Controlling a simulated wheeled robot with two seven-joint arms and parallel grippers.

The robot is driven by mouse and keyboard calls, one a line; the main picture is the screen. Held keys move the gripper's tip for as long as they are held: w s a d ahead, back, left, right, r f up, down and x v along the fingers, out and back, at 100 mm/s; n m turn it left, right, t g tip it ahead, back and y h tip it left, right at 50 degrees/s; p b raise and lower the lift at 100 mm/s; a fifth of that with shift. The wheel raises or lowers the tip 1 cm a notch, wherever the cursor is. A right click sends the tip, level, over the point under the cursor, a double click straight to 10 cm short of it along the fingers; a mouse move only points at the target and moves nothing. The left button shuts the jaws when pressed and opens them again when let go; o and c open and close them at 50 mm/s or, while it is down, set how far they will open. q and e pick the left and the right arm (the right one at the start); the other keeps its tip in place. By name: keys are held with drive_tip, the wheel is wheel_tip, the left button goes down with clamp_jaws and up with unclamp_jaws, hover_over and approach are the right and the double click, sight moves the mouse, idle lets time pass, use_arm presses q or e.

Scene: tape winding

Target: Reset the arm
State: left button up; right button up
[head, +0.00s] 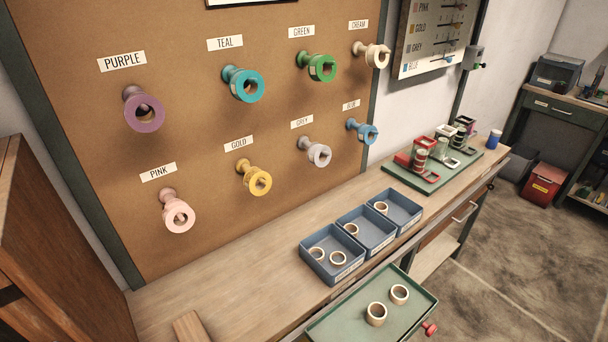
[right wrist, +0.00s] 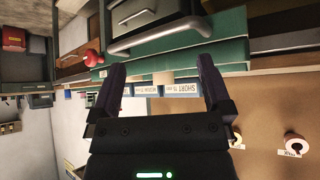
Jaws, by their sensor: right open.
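My right gripper (right wrist: 160,64) shows in the right wrist view, its two dark fingers spread apart with nothing between them. The picture there is upside down. Beyond the fingers are the green drawer front (right wrist: 222,47) with a metal handle (right wrist: 160,37) and the labelled edges of the trays (right wrist: 180,88). I cannot tell the exact distance to them, but no contact shows. Neither arm nor gripper shows in the head view. My left gripper is not in view.
In the head view, a bench (head: 240,275) carries blue trays (head: 318,272) with tape rings and a green board (head: 468,166) with tape holders. An open green drawer (head: 345,322) holds two rings and juts out in front. Coloured spools hang on labelled pegs on the brown wall panel (head: 215,150).

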drive_tip(key=s+f+g+b, duration=0.2)
drive_tip(key=s+f+g, duration=0.1)
drive_tip(key=s+f, duration=0.6)
drive_tip(key=s+f+g+h+b, duration=0.1)
drive_tip(key=s+f+g, duration=0.3)
drive_tip(key=s+f, duration=0.5)
drive_tip(key=s+b, duration=0.1)
drive_tip(key=s, duration=0.7)
drive_tip(key=shift+s+a+f+n, duration=0.25)
drive_tip(key=shift+n, duration=0.15)
